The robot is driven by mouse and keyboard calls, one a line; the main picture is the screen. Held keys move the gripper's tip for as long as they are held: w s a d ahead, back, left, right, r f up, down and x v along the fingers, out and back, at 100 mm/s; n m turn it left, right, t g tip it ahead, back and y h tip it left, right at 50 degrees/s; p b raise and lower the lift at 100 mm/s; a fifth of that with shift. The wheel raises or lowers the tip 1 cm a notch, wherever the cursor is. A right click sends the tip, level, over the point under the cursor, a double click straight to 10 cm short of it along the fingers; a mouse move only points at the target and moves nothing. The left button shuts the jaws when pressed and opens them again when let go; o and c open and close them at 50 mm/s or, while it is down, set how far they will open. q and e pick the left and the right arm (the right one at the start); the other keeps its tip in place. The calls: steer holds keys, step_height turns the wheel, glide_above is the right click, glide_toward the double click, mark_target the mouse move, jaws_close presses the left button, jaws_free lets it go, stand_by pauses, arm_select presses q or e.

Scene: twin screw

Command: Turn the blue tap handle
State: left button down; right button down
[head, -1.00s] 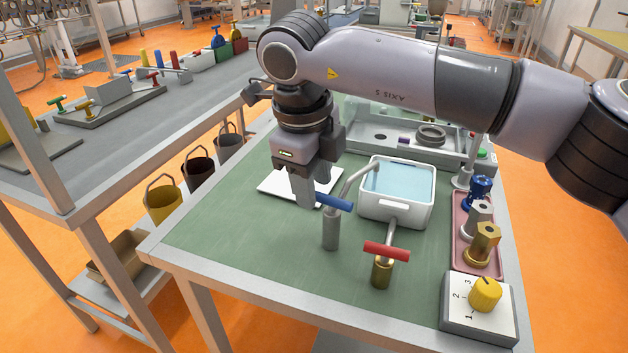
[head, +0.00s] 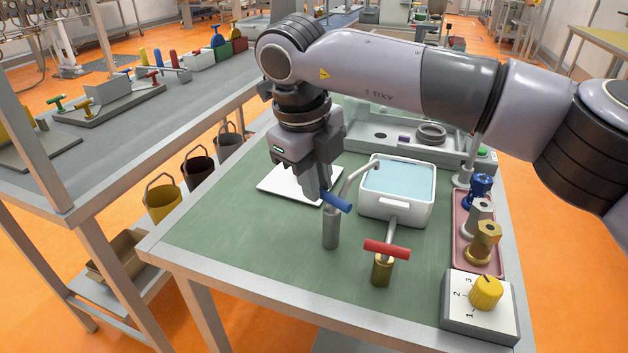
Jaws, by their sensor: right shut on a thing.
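The blue tap handle (head: 337,202) sits on top of a grey upright tap post (head: 331,232) on the green table. A curved spout runs from the post to the white basin of water (head: 368,209). My right gripper (head: 322,197) points down and is shut on the left part of the blue handle; the handle's right end sticks out and slants down to the right. The fingers hide the handle's left end. My left gripper is not in view.
A red tap handle (head: 387,249) on a brass post stands just right and in front. A yellow knob (head: 486,292) on a dial box is at the front right corner. A pink tray (head: 462,238) holds several fittings. A white sheet (head: 274,186) lies behind the gripper. The front left table is clear.

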steer(key=shift+w+m, duration=0.1)
steer(key=shift+m, duration=0.2)
steer(key=c, duration=1.1)
jaws_free()
step_height(320, 180, up, 7)
steer(key=s, duration=0.1)
steer(key=shift+a, duration=0.45)
